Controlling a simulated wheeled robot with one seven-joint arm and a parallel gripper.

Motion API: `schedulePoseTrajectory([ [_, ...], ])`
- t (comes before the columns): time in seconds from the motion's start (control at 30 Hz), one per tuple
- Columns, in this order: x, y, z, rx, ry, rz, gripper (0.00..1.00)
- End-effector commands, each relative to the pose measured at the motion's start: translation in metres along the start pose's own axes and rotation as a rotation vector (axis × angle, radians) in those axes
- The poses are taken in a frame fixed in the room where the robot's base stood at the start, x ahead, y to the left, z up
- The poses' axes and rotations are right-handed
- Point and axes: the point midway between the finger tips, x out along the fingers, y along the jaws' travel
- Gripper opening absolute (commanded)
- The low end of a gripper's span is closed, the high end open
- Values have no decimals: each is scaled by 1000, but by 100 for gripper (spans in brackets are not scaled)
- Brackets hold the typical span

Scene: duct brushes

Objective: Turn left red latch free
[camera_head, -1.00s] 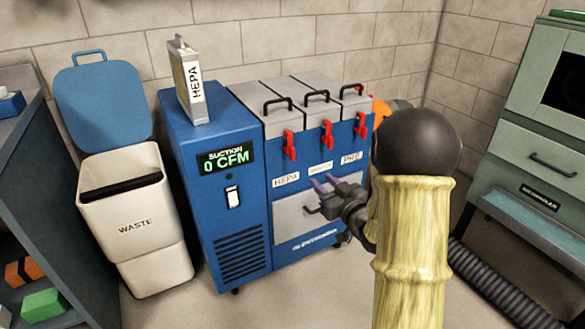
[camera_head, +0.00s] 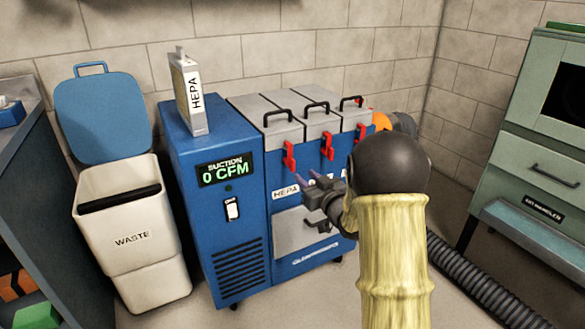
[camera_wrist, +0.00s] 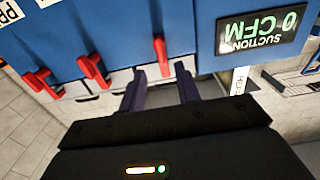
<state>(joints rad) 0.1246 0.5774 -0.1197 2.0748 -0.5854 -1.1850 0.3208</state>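The left red latch (camera_head: 289,156) hangs on the front of the blue suction machine (camera_head: 218,230), below the left grey lid (camera_head: 268,115). In the wrist view, which is upside down, this latch (camera_wrist: 162,56) lies between the lines of my two fingers, a little beyond their tips. My gripper (camera_head: 313,181) is open and empty, in front of the machine, below and slightly right of the left latch. The middle latch (camera_head: 327,147) and right latch (camera_head: 362,132) are red too. My arm hides part of the machine's lower right front.
A HEPA filter (camera_head: 187,95) stands on the machine's top left, above the 0 CFM display (camera_head: 226,170). A white waste bin (camera_head: 130,235) is at left. A green cabinet (camera_head: 540,140) and a black ribbed hose (camera_head: 480,280) are at right.

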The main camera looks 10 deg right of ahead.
Motion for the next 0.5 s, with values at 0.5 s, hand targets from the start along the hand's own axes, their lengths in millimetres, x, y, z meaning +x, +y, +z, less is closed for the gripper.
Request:
schedulePoseTrajectory([
  [0.5, 80, -1, 2, -1, 0, -2, 33],
])
